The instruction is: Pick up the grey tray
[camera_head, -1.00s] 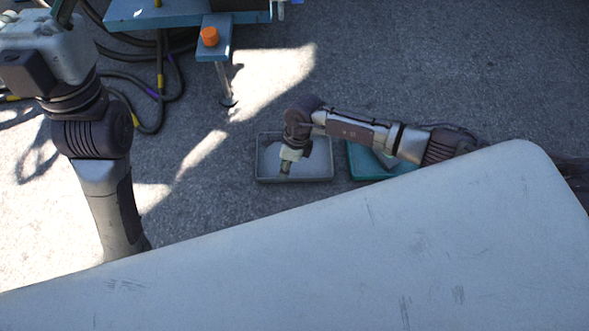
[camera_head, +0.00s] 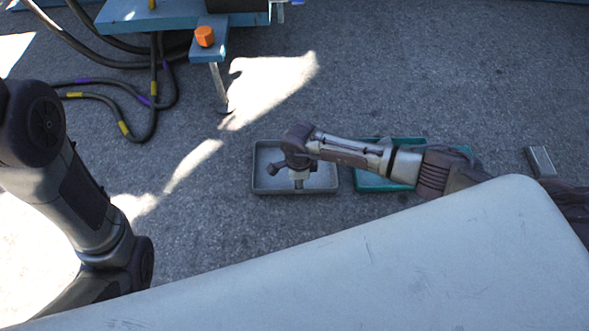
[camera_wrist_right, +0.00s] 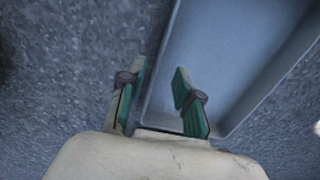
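The grey tray (camera_head: 325,185) lies on the ground near the middle of the head view, shallow and with a raised rim. My right arm reaches over it from the right and hides part of it. In the right wrist view the tray (camera_wrist_right: 215,60) shows as a grey-blue basin with a rounded corner close to the gripper. My right gripper (camera_wrist_right: 160,78) is open, its two green-padded fingers apart. The tray's near-left wall appears between the fingers; contact cannot be told. My left arm is at the left of the head view, and its gripper is out of the picture.
A teal tray (camera_head: 368,184) lies just right of the grey one, partly under my right arm. A small grey block (camera_head: 540,161) is farther right. A blue stand with an orange knob (camera_head: 205,37) and cables (camera_head: 150,125) are at upper left.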

